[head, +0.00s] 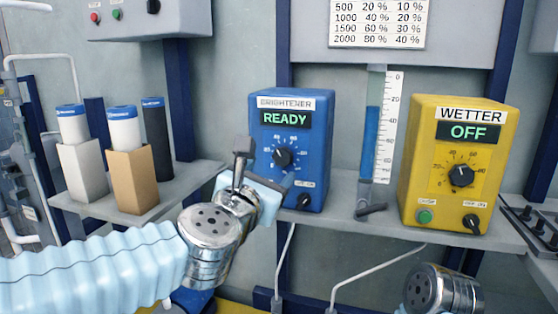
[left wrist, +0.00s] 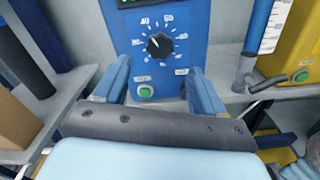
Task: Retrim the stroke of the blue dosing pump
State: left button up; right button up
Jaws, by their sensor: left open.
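The blue dosing pump (head: 312,165), labelled BRIGHTENER, stands on the shelf with its display (head: 284,119) reading READY. Its black stroke knob (head: 283,157) sits on a numbered dial; in the left wrist view the knob (left wrist: 160,43) seems to point to the upper left, near 40. A green button (left wrist: 145,91) shows below the dial there. A black switch (head: 304,200) is at the pump's lower right. My left gripper (head: 262,184) is open and empty in front of the pump; in the left wrist view its fingers (left wrist: 160,80) are spread below the knob. My right gripper's fingers are not visible.
A yellow WETTER pump (head: 415,155) reading OFF stands at the right. A blue-filled gauge tube (head: 371,140) with a valve lever (head: 370,210) stands between the pumps. Cartridges in holders (head: 132,178) occupy the left shelf. A dosing chart (head: 377,23) hangs above.

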aim_at(282, 159)
pick_arm(q)
jog(key=p+x, duration=0.1)
jog(key=x, duration=0.6)
jog(key=shift+w, duration=0.15)
jog(key=c, duration=1.1)
jog(key=shift+o, duration=0.2)
jog(key=shift+m, duration=0.3)
jog(key=m, duration=0.3)
jog(key=shift+d+m+p, duration=0.1)
jog(key=shift+m+p, duration=0.45)
jog(key=shift+m, duration=1.25)
jog(key=shift+f, duration=0.1)
